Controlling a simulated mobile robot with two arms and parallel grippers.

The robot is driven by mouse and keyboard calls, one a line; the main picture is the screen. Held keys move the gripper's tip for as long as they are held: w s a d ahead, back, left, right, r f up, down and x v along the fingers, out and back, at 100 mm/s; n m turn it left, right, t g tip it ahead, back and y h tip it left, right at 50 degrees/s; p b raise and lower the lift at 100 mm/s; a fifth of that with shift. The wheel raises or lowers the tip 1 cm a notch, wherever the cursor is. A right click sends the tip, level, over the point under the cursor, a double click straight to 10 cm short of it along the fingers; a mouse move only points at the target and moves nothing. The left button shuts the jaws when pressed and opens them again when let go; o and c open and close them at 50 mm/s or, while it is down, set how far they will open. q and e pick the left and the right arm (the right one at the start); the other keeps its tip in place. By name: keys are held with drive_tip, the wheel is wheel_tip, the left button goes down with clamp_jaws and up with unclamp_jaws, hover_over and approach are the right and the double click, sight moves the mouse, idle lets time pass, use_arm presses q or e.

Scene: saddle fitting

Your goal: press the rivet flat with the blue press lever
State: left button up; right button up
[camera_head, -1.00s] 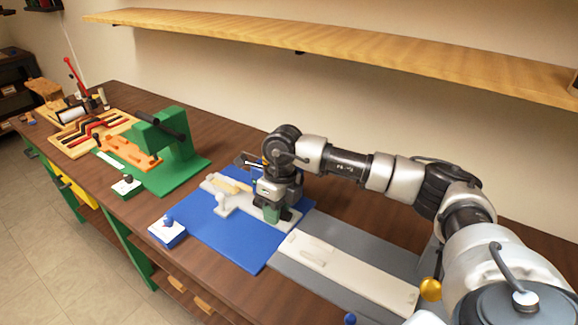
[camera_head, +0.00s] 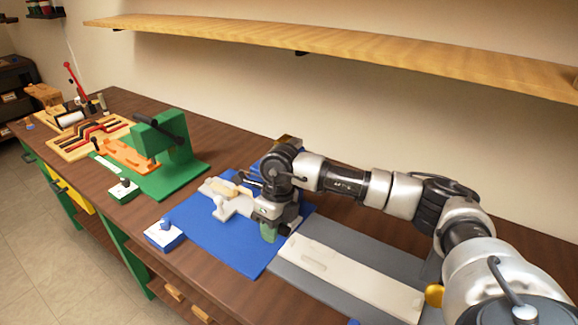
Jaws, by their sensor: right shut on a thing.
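My right gripper (camera_head: 270,230) comes in from the right and points down over the blue base plate (camera_head: 205,235). It is shut, and what lies between its jaws is mostly hidden by the gripper itself; by its place over the blue station it appears to be the blue press lever. A pale grey fixture (camera_head: 226,209) with a light wooden-coloured piece (camera_head: 224,187) on it stands just left of the gripper. The rivet cannot be made out. My left gripper does not show.
A green press (camera_head: 168,150) with a black lever stands to the left. A small blue-and-white box (camera_head: 164,236) with a knob sits at the front edge. A long pale strip (camera_head: 350,275) lies right of the blue plate. A wooden shelf (camera_head: 350,60) runs above.

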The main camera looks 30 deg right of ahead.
drive_tip(key=f, duration=0.1)
drive_tip(key=f+b, duration=0.2)
drive_tip(key=shift+s+a, duration=0.1)
drive_tip(key=shift+a, duration=0.15)
idle(0.4)
drive_tip(key=shift+f+b, duration=0.3)
drive_tip(key=shift+d+r, duration=0.1)
idle(0.6)
drive_tip(key=shift+d+r+p, duration=0.15)
drive_tip(key=shift+r+p, duration=0.45)
drive_tip(key=shift+r, duration=0.35)
drive_tip(key=shift+d+r+p, duration=0.1)
drive_tip(key=shift+r+p, duration=0.45)
drive_tip(key=shift+r, duration=0.55)
